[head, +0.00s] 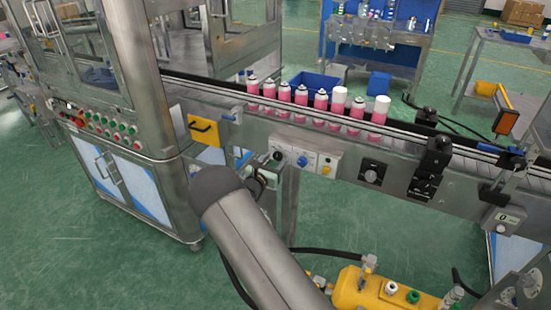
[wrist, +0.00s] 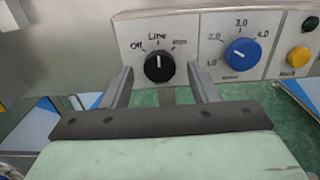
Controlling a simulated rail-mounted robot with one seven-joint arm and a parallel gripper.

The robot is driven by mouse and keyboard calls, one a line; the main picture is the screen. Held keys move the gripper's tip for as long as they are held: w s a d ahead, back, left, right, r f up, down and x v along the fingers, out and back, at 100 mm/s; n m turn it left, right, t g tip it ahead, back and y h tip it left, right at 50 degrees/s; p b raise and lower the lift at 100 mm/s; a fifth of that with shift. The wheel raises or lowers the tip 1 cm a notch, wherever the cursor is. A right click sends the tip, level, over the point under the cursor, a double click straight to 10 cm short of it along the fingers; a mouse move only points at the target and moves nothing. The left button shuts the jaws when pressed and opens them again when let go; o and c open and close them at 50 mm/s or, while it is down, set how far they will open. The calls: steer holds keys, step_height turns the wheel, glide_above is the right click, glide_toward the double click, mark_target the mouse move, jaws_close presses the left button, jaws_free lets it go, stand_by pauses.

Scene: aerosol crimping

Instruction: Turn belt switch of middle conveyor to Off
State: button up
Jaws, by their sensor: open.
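The belt switch is a black round knob (wrist: 159,68) on a pale panel (wrist: 185,25) in the wrist view, with Off at left, Line at top and a third label at right. Its white mark points up toward Line. My gripper (wrist: 160,80) is open, one finger to each side of the knob's lower part; I cannot tell whether either touches it. In the head view the knob (head: 278,156) shows on the front of the middle conveyor (head: 345,145), just above my gripper (head: 262,180), which is partly hidden by my arm.
A blue dial (wrist: 243,54) and a yellow button (wrist: 298,56) sit to the right of the switch. Several pink cans (head: 321,103) stand on the conveyor. A yellow tank unit (head: 375,292) is low at the front right. Green floor lies open at the left front.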

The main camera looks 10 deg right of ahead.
steer(key=shift+x, duration=0.8)
steer(key=c, duration=1)
steer(key=n, duration=0.5)
steer(key=shift+a+n, duration=0.1)
steer(key=shift+n, duration=0.2)
steer(key=n+p, duration=0.1)
steer(key=n, duration=0.3)
steer(key=shift+n, duration=0.3)
